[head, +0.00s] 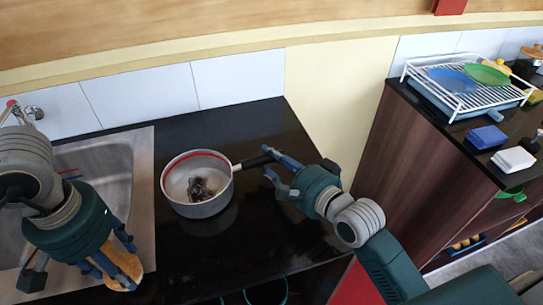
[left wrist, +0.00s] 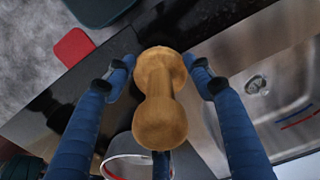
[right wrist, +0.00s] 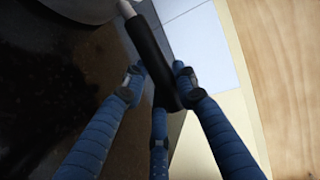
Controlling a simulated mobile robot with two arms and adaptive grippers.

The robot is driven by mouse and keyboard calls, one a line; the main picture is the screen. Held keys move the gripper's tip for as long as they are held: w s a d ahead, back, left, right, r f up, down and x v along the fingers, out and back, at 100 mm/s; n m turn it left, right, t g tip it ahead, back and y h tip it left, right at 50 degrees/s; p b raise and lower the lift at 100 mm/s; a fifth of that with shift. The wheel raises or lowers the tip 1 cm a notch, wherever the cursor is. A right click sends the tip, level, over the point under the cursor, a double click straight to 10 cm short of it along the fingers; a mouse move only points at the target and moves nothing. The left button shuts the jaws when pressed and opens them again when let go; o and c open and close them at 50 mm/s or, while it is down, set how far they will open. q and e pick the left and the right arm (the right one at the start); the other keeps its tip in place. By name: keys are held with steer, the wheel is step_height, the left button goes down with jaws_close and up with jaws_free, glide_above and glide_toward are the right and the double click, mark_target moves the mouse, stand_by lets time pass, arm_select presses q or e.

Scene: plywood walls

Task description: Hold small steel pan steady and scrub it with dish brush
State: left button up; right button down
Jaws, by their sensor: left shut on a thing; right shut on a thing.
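The small steel pan (head: 204,208) stands on the black counter beside the sink, with a red line inside its rim and a dark burnt patch on its bottom. Its black handle (right wrist: 150,58) points right and lies between the fingers of my right gripper (head: 272,166), which is shut on it. My left gripper (head: 112,262) is shut on the wooden dish brush (left wrist: 160,100) and holds it over the sink's front right edge, left of and nearer than the pan. The brush's bristles are hidden. The pan's rim shows below the brush in the left wrist view (left wrist: 122,160).
The steel sink (head: 140,185) with a tap (head: 30,112) is at the left. The black counter (head: 235,125) is bare behind the pan. On the right cabinet stand a white dish rack (head: 440,85) with plates, a blue sponge (head: 486,137) and a white block (head: 513,159).

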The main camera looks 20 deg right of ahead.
steer(key=shift+f, duration=0.15)
stand_by(0.8)
steer(key=c, duration=2)
jaws_free()
steer(key=shift+f, duration=0.15)
steer(key=c, duration=0.5)
steer(key=o, duration=1.1)
steer(key=shift+o, duration=0.2)
steer(key=c, duration=1.2)
steer(key=c, duration=2.5)
jaws_free()
steer(key=shift+c, duration=0.2)
